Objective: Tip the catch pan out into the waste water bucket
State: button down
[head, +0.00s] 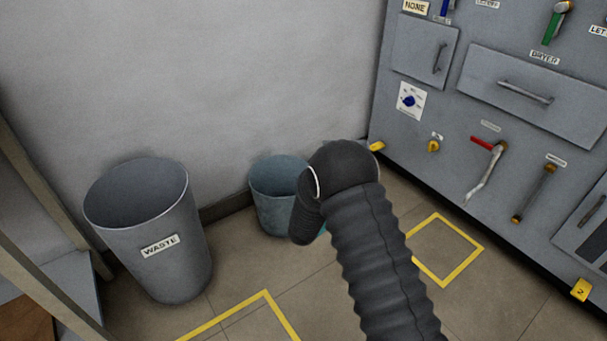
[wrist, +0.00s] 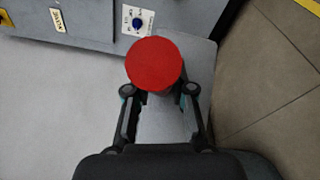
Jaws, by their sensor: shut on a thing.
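My gripper (wrist: 160,92) is shut in the wrist view, its two fingers on either side of a thing with a round, flat red end (wrist: 154,63). A flat grey shape (wrist: 198,60) shows behind the red end; I cannot tell for sure whether it is the catch pan. In the head view a blue-grey bucket (head: 268,208) stands on the floor by the wall, partly hidden by my dark arm. No label shows on it. My gripper and what it holds are hidden behind my arm there.
A tall grey bin (head: 180,272) labelled WASTE stands at the left. A grey cabinet (head: 465,115) with handles, a dial and taps fills the right. Yellow squares (head: 462,268) mark the tiled floor. A shelf frame (head: 45,180) is at the left edge.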

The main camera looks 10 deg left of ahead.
jog(key=a+r+n+t+y+b, duration=0.1)
jog(key=a+r+n+t+y, duration=0.3)
jog(key=a+n, duration=1.3)
jog(key=a+t+y, duration=0.2)
jog(key=t+y, duration=0.1)
jog(key=t, duration=0.3)
jog(key=shift+s+a+n+t+b, duration=0.2)
jog(key=shift+n+t+b, duration=0.1)
jog(key=shift+t+b, duration=0.1)
jog(key=shift+w, duration=0.1)
dwell(0.7)
